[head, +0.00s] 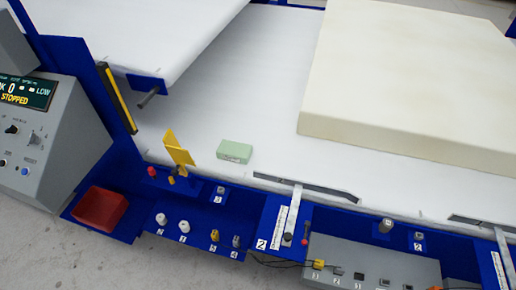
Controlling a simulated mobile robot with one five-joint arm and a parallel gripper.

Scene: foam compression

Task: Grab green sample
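The green sample (235,151) is a small pale green block. In the head view it lies flat on the white bed (265,95), near the bed's front edge and left of the large cream foam slab. It stands apart from the slab, with nothing touching it that I can see. My gripper is not in view.
The large cream foam slab (410,80) fills the back right. A yellow bracket (178,150) stands just left of the green sample. A blue front ledge holds a red tray (100,208) and several knobs. A grey control box (45,140) reading STOPPED stands at left.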

